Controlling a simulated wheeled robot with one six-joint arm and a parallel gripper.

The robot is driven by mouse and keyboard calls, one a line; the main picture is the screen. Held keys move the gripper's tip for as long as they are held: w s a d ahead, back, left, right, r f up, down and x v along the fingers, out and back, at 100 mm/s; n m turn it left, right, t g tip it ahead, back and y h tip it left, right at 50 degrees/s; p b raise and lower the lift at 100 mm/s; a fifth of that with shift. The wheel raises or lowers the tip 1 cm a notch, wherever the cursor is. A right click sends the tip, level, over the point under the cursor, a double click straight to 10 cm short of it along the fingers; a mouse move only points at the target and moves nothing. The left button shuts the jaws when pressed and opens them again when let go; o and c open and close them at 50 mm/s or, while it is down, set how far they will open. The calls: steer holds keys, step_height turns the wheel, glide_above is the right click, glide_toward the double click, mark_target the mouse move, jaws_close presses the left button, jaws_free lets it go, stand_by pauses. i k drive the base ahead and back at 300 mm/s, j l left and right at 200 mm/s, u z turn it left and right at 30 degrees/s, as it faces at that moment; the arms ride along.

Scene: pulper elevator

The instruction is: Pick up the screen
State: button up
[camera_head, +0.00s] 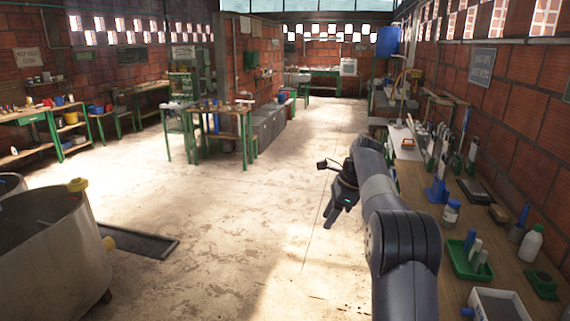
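I cannot surely pick out the screen. A dark flat rectangular piece (475,190) lies on the wooden workbench (408,182) at the right; it is too small to tell whether it is a screen. My gripper (331,214) hangs over the open floor in the middle of the view, left of the bench and apart from everything on it. Its fingers point down and overlap from this angle, so their opening is hidden. I see nothing held in it.
The bench also carries a green tray (467,259), a white bottle (531,243), a lidded jar (451,213) and a white bin (497,306). A large metal tank (50,250) stands at the left by a dark floor grate (145,241). The middle floor is clear.

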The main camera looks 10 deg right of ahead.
mark_target(475, 148)
steer(key=i+j+u, duration=0.1)
steer(key=i, duration=0.35)
steer(key=i+j, duration=0.25)
steer(key=i, duration=0.2)
steer(key=i+j+u, duration=0.15)
steer(key=i, duration=0.25)
steer(key=i+l+z, duration=0.15)
steer(key=i+z, duration=0.2)
steer(key=i, duration=0.2)
steer(key=i+z, duration=0.35)
steer(key=i, duration=0.2)
steer(key=i+j+z, duration=0.15)
steer(key=i+z, duration=0.2)
steer(key=i, duration=0.2)
steer(key=i+z, duration=0.2)
steer(key=i, duration=0.6)
steer(key=i+j+z, duration=0.2)
steer(key=i, duration=0.6)
steer(key=i+z, duration=0.25)
steer(key=z, duration=0.2)
steer(key=i+z, duration=0.25)
steer(key=z, duration=0.15)
steer(key=i+z, duration=0.25)
steer(key=z, duration=0.2)
steer(key=i+j+z, duration=0.2)
steer(key=z, duration=0.25)
steer(key=i+j+z, duration=0.35)
